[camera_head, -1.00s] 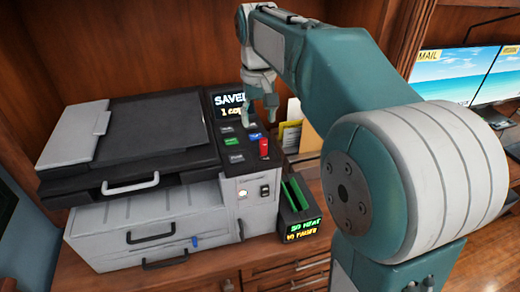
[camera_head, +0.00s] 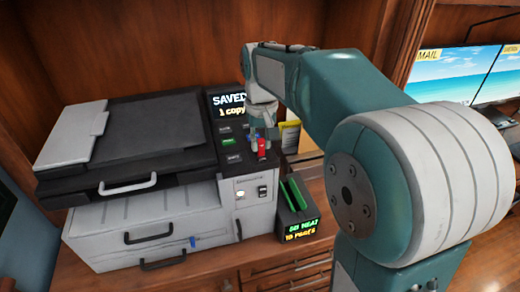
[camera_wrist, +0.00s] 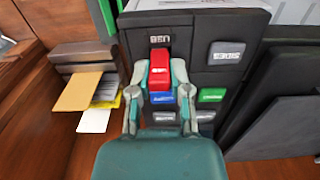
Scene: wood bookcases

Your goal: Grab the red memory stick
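The red memory stick (camera_wrist: 159,72) stands upright in the slot marked USB on the printer's control panel (camera_wrist: 210,80). In the head view the stick (camera_head: 262,148) shows at the panel's right edge, just beside my fingertips. My gripper (camera_wrist: 159,75) has one finger on each side of the stick in the wrist view, with the tips very close to its sides. I cannot tell whether the fingers press on it. In the head view my gripper (camera_head: 262,135) is low over the panel and partly hides it.
The printer (camera_head: 150,205) stands on a wooden cabinet. A small black box with green slots (camera_head: 296,205) is at its right. A paper holder (camera_wrist: 75,55) with yellow and white sheets is beside the panel. Monitors (camera_head: 450,75) stand at the far right.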

